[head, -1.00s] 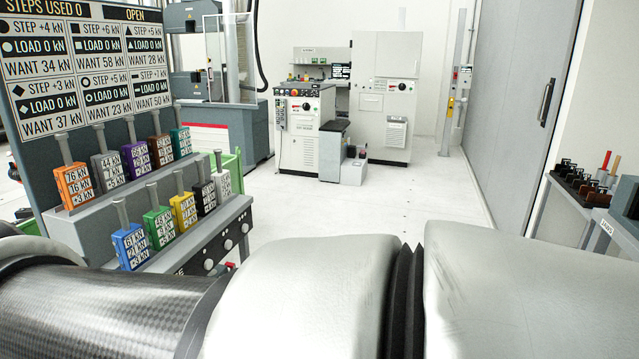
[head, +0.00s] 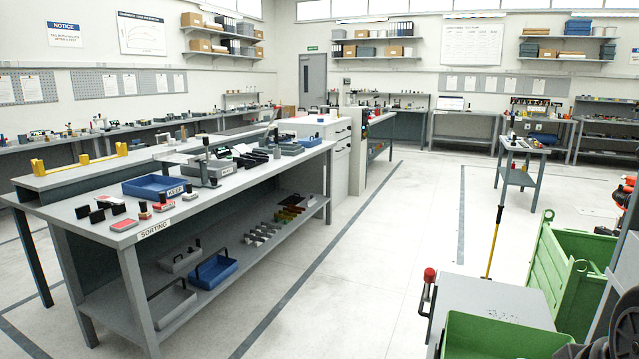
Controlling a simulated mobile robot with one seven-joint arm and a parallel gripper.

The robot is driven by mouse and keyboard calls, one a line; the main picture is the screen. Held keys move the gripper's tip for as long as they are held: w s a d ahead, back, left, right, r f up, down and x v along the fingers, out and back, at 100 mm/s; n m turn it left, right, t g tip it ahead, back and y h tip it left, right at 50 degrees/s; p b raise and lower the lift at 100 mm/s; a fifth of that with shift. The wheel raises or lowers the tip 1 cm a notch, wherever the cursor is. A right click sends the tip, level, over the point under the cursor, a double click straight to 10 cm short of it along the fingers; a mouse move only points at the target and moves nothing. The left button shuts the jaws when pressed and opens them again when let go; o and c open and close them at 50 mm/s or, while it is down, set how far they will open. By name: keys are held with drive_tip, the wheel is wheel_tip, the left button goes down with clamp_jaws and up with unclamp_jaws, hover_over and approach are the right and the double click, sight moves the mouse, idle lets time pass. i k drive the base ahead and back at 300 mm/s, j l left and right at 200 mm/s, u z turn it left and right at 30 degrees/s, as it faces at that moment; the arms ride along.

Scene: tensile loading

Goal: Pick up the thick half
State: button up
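I cannot make out which thing is the thick half; the small pieces are too far off to tell. The grey bench labelled SORTING (head: 154,229) stands at the left. On it are a blue tray (head: 153,187) labelled KEEP, small black upright pieces (head: 97,216) and flat red pieces (head: 124,225) near the front corner. Several dark pieces (head: 255,158) lie further back on the same bench. My gripper is not in view.
Trays (head: 213,271) and small parts sit on the bench's lower shelf. A green bin (head: 570,270) and a grey box (head: 490,298) with a red-topped lever (head: 429,275) stand at the right. The floor (head: 370,250) between is clear. A small table (head: 523,146) stands further back.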

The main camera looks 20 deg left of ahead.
sight(105, 198)
drive_tip(key=u, duration=0.4)
drive_tip(key=j+u, duration=0.1)
drive_tip(key=u, duration=0.7)
drive_tip(key=i+u, duration=0.1)
drive_tip(key=u, duration=0.3)
drive_tip(key=i+j, duration=0.25)
drive_tip(key=i+j+u, duration=0.1)
drive_tip(key=i, duration=0.4)
drive_tip(key=i+j, duration=0.3)
drive_tip(key=i+u, duration=0.05)
